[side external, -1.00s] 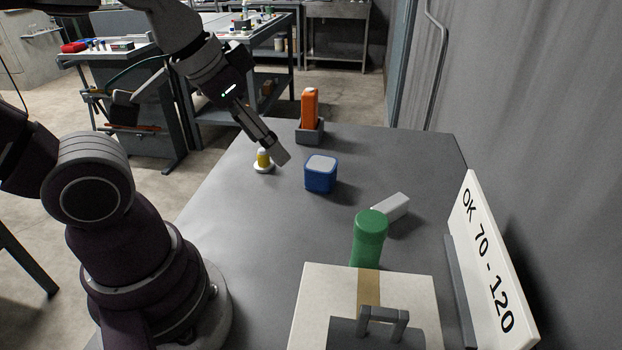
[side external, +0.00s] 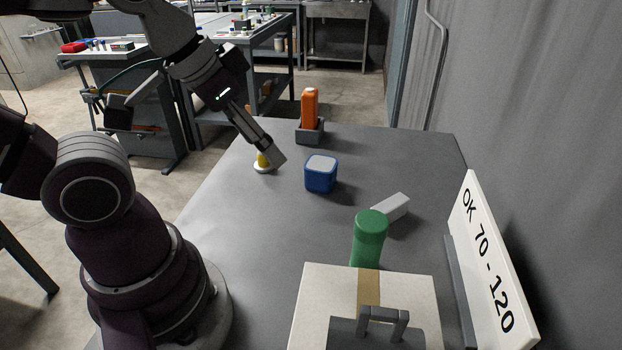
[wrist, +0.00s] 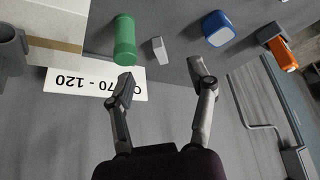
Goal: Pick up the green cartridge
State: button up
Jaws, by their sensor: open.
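The green cartridge (side external: 370,238) stands upright on the grey table behind the white box in the side view. In the wrist view the green cartridge (wrist: 125,40) is at upper left, beyond my left fingertip and apart from it. My gripper (side external: 272,158) is above the far left part of the table in the side view, well away from the cartridge. In the wrist view my gripper (wrist: 160,86) has its two fingers spread wide with nothing between them.
A grey-white block (side external: 391,207) lies close to the cartridge. A blue cube (side external: 321,175), a yellow item on a white base (side external: 263,166) and an orange thing (side external: 310,108) in a grey holder stand farther back. The white box (side external: 322,292) and an "OK 70 - 120" sign (side external: 487,262) are in front.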

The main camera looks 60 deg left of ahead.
jog(key=o, duration=0.5)
jog(key=shift+c, duration=0.2)
jog(key=m+g+h, duration=0.5)
jog(key=m+g, duration=0.1)
jog(key=m, duration=1.3)
send_near(371, 219)
jog(key=d+f, duration=0.2)
jog(key=x, duration=0.6)
jog(key=a+x, duration=0.1)
jog(key=x, duration=0.3)
jog(key=shift+f, duration=0.2)
